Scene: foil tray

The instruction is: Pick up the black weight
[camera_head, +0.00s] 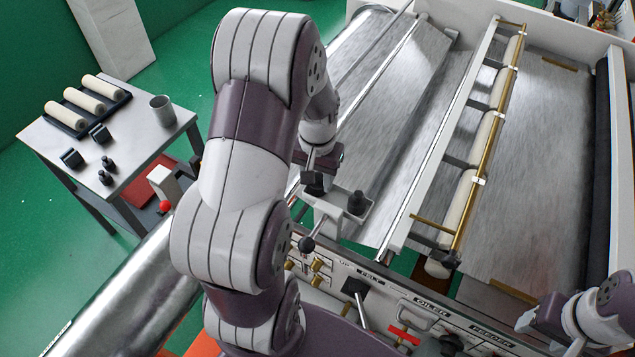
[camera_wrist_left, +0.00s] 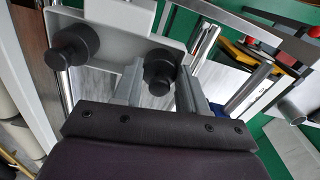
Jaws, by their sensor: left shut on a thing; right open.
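My left gripper (camera_head: 316,172) is over the grey bracket at the machine's near left corner. In the left wrist view its two fingers (camera_wrist_left: 160,84) are shut on a black weight (camera_wrist_left: 159,66), a short stepped cylinder, close against the grey bracket (camera_wrist_left: 120,35). I cannot tell whether this weight still touches the bracket. In the head view the held weight (camera_head: 313,184) is partly hidden by the gripper. A second black weight (camera_head: 357,203) sits on the bracket to the right, apart from the fingers; it also shows in the left wrist view (camera_wrist_left: 74,45). My right gripper (camera_head: 532,320) is open at the lower right.
A small table (camera_head: 140,128) at the left holds cream rollers on a dark tray (camera_head: 70,125), a grey cup (camera_head: 162,109) and several small black pieces. The large machine with rollers and metal sheets fills the right. A control panel (camera_head: 400,310) with levers lies below the left gripper.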

